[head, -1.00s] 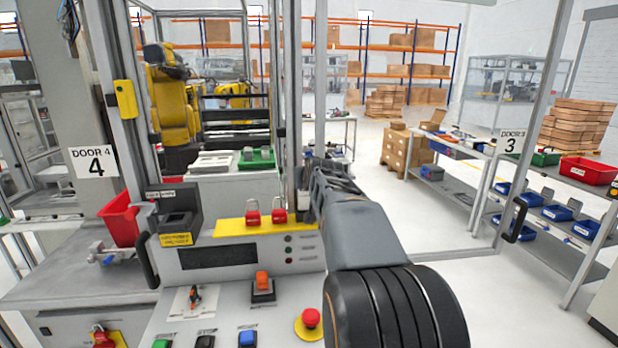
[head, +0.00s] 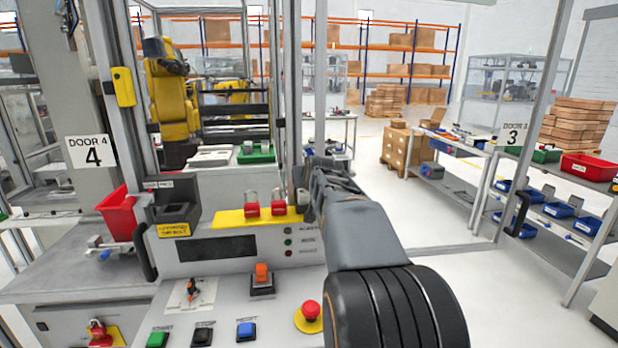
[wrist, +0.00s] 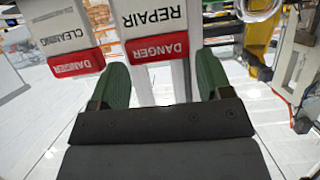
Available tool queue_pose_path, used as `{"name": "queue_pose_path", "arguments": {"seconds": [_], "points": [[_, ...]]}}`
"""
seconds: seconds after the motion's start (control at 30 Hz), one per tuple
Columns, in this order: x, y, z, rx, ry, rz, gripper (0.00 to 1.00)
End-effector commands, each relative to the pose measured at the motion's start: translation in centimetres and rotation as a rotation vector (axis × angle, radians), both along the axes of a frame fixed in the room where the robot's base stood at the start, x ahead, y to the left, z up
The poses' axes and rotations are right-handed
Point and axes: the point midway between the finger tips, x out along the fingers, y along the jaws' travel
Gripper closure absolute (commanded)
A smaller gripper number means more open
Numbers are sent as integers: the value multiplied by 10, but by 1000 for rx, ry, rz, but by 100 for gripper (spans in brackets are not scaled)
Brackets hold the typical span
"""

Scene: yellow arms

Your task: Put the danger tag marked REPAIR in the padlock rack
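The danger tag marked REPAIR (wrist: 150,20) appears upside down at the top of the wrist view, white with a red DANGER band. A second tag, marked CLEANING (wrist: 58,30), hangs to its left. My gripper (wrist: 161,72) is open, its two green fingers apart and nothing visibly held; the REPAIR tag lies just ahead, roughly in line with the gap. I cannot tell whether they touch. In the head view my arm hides most of the gripper, and I cannot make out the tags. A yellow ledge (head: 228,219) with two red padlocks (head: 251,208), apparently the padlock rack, sits left of my gripper.
A grey control panel with buttons and a red emergency stop (head: 311,311) lies below the ledge. A dark box (head: 178,212) stands left of the ledge. A metal post (head: 292,100) rises close beside my gripper. Open floor lies to the right.

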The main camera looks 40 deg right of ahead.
Motion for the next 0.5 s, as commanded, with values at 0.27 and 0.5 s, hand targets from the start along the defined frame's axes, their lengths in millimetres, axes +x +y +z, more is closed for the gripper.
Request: {"name": "queue_pose_path", "arguments": {"seconds": [0.27, 0.5], "points": [[0, 0, 0, 0, 0, 0, 10], [-4, 2, 2, -1, -2, 0, 10]]}}
